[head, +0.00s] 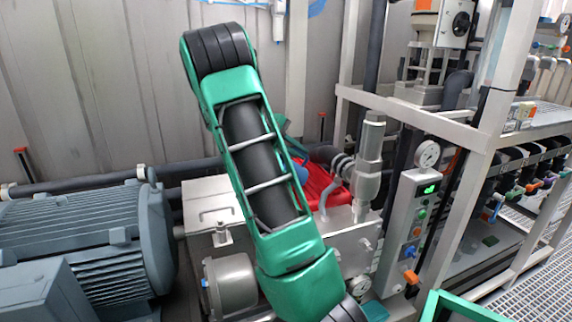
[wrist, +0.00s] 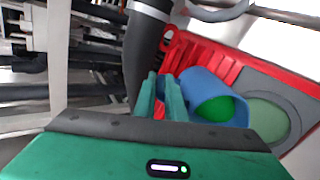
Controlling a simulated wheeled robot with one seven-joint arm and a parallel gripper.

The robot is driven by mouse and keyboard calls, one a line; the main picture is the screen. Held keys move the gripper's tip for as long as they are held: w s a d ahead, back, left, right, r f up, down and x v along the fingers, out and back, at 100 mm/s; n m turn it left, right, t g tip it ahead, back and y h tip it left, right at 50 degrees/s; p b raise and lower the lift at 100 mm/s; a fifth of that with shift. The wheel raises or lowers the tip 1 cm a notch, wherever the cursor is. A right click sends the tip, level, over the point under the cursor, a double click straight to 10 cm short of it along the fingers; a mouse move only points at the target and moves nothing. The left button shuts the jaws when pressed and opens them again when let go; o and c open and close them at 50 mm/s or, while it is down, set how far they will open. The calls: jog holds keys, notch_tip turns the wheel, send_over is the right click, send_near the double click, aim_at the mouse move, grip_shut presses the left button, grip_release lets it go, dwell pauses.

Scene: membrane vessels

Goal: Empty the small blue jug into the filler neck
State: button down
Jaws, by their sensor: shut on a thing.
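The small blue jug (wrist: 190,84) is at my gripper (wrist: 161,92) in the wrist view. My gripper's two green fingers are shut on the jug's left side. The jug's mouth faces the camera and green contents (wrist: 214,108) show inside. How far it is tilted I cannot tell. In the head view only a bit of blue jug (head: 301,174) shows behind my arm, and my gripper is hidden there. I cannot make out the filler neck for certain in either view.
A red tray (wrist: 195,48) lies behind the jug, and also shows in the head view (head: 318,182). A pale green disc (wrist: 268,120) on a grey surface is right of the jug. A dark pipe (wrist: 146,50) rises close by the fingers. A metal frame (head: 455,130) stands right.

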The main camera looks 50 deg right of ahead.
jog(key=shift+s+a+r, duration=0.1)
jog(key=shift+s, duration=0.05)
dwell(0.3)
jog(key=shift+w+a+g+h, duration=0.3)
jog(key=shift+a+g+h, duration=0.15)
jog(key=shift+h, duration=0.35)
jog(key=shift+w+a, duration=0.1)
jog(key=shift+a, duration=0.1)
jog(key=shift+a+h, duration=0.1)
jog(key=shift+h, duration=0.2)
jog(key=shift+w+a+r+g+h, duration=0.1)
jog(key=shift+w+a+g+h, duration=0.35)
jog(key=shift+a+g+h, duration=0.2)
jog(key=shift+w+a+r+g+h, duration=0.3)
jog(key=shift+w+a+h, duration=0.15)
jog(key=shift+a, duration=0.2)
jog(key=shift+w+a+r+g+h, duration=0.25)
jog(key=shift+w+a+h, duration=0.15)
jog(key=shift+a, duration=0.25)
